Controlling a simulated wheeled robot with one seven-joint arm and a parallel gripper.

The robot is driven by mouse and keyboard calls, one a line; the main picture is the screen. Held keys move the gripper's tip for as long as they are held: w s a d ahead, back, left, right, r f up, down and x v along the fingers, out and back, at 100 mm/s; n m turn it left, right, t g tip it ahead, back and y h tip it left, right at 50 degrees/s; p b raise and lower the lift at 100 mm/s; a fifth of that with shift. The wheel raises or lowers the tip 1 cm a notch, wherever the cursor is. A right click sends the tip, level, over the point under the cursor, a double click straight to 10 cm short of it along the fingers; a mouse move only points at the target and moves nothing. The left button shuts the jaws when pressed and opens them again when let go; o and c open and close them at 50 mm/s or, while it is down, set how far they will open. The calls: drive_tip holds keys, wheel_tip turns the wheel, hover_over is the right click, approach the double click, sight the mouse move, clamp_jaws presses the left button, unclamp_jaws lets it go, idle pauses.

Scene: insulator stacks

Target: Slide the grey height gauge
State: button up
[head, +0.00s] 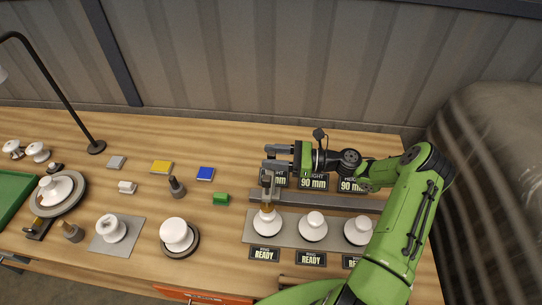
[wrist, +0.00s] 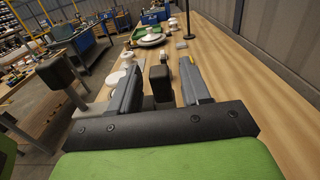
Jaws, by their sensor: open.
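The grey height gauge (head: 268,184) stands upright at the left end of a long grey rail (head: 320,200), just behind and above the leftmost white insulator (head: 267,223) of a row. My gripper (head: 272,158) reaches in from the right with its fingers pointing left, at the gauge's upper part. In the wrist view, a dark upright block (wrist: 160,86), seemingly the gauge's top, stands between my two open fingers (wrist: 158,88), with a gap on each side. My fingers partly hide the gauge in the head view.
Two more white insulators (head: 313,227) (head: 359,231) stand on the grey plate, with READY labels (head: 264,255) in front and 90 mm signs (head: 313,182) behind. A green block (head: 221,199), a dark post (head: 177,187) and a large white insulator (head: 177,234) stand to the left.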

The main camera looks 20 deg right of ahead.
drive_tip(key=shift+w+a, duration=0.2)
drive_tip(key=shift+a, duration=0.15)
drive_tip(key=shift+c, duration=0.2)
clamp_jaws()
